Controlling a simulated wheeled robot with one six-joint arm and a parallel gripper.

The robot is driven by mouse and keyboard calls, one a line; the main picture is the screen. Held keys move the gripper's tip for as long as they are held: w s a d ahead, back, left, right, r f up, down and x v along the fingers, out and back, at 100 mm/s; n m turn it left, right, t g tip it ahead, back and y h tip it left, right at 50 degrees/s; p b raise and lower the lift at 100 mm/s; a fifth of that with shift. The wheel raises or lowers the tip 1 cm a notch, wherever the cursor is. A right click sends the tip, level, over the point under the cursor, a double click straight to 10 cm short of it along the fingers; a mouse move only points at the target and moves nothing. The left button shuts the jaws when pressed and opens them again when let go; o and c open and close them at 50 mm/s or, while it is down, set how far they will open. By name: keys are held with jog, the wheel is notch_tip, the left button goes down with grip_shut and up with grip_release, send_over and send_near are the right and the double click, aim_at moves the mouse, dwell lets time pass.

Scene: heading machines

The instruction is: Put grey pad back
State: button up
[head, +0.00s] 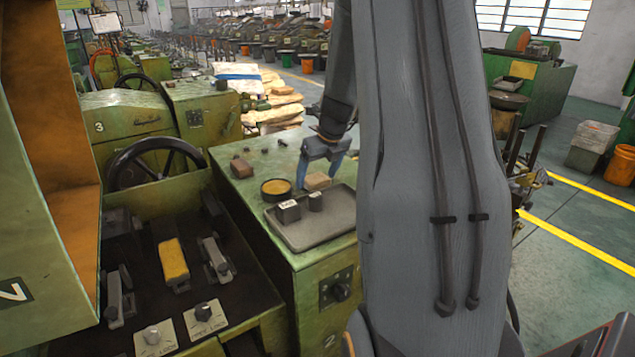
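No thing in view is plainly marked as the grey pad. Two small grey blocks stand on the grey tray (318,233) on the green cabinet top: a lighter one with a pale front (288,211) and a smaller dark one (315,201). My gripper (318,182) is low over the back of the tray with its blue fingers spread and pointing down. A tan block (318,180) shows between the fingertips; I cannot tell whether they touch it. The grey blocks are in front of the gripper. My arm hides the area right of the tray.
A round tin with yellow contents (276,189) stands left of the tray, and a brown block (241,168) lies behind it. A dark machine bed with a yellow block (174,262) and grey clamps (216,258) is at left. A black handwheel (156,163) rises behind it.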

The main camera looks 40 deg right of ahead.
jog(key=c, duration=1.1)
jog(key=shift+c, duration=0.3)
jog(key=shift+r, duration=0.2)
